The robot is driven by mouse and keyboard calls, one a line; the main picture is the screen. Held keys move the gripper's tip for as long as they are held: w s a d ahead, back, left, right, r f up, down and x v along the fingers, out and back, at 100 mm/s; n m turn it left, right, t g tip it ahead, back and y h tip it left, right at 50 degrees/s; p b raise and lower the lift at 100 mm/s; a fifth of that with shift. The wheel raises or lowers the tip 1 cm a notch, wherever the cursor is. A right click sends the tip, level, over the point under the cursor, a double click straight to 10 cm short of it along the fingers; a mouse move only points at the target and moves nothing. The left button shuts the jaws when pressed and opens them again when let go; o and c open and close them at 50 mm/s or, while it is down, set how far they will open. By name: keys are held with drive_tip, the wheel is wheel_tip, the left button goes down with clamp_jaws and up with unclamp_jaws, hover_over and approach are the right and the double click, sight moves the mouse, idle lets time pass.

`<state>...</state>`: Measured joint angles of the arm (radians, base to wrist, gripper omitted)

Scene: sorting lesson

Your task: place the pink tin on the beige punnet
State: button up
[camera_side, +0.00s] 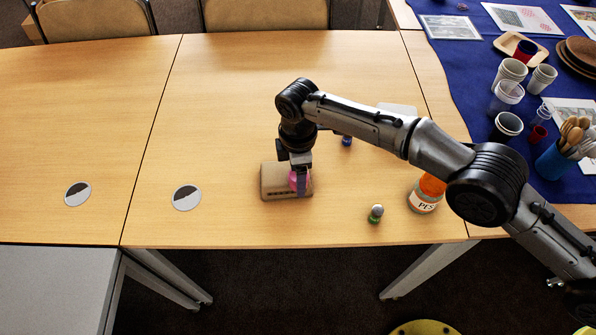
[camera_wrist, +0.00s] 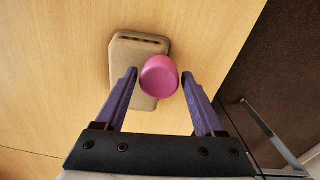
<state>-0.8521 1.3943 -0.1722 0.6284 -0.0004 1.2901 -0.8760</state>
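The pink tin (camera_wrist: 159,79) sits between the fingertips of my gripper (camera_wrist: 160,78) in the wrist view, with a finger close against each side. In the side view the tin (camera_side: 294,181) is partly hidden by my gripper (camera_side: 301,185). The beige punnet (camera_wrist: 128,52) lies beneath and behind the tin in the wrist view, a flat rounded block with dark slots along one edge. In the side view the punnet (camera_side: 272,181) lies on the table, and the tin overlaps its right part. I cannot tell whether the tin touches it.
Right of the punnet are a small green-and-grey item (camera_side: 375,214) and a jar with an orange lid (camera_side: 424,195). A small blue item (camera_side: 347,141) is behind. Cups stand on a blue cloth (camera_side: 470,60). The table's left is clear apart from two flat discs.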

drive_tip(key=shift+o, duration=0.8)
drive_tip(key=shift+r, duration=3.95)
